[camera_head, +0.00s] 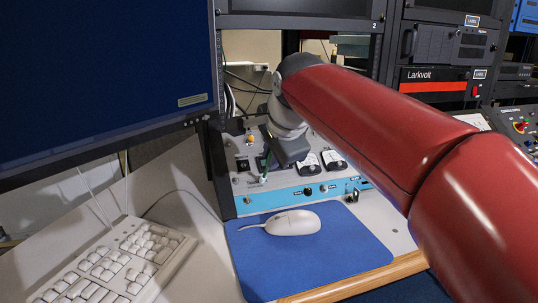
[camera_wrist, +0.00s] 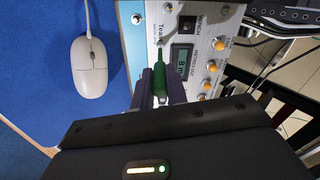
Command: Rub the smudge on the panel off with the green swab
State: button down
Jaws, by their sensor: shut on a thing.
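My gripper (camera_head: 267,162) is over the left part of the grey-and-blue console panel (camera_head: 243,188). It is shut on the green swab (camera_wrist: 160,78), which sits between the two dark fingers (camera_wrist: 160,90) in the wrist view. The swab's pale tip (camera_head: 263,180) points down at the panel in the head view, close to its surface; I cannot tell whether it touches. The panel (camera_wrist: 205,38) also shows in the wrist view, with a small display and orange knobs beside the swab. I cannot make out the smudge in either view.
Two white dial meters (camera_head: 333,159) are right of the gripper on the panel. A white mouse (camera_head: 293,223) lies on a blue mat (camera_head: 330,255) in front. A keyboard (camera_head: 112,262) is at the left, below a large monitor (camera_head: 105,75). Equipment racks stand behind.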

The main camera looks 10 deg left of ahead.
jog(key=shift+a, duration=0.1)
jog(key=shift+s+a, duration=0.3)
jog(key=shift+a, duration=0.1)
dwell(0.4)
jog(key=shift+s+a, duration=0.3)
jog(key=shift+a, duration=0.15)
jog(key=shift+d, duration=0.1)
jog(key=shift+w+d, duration=0.35)
jog(key=shift+d, duration=0.05)
dwell(0.3)
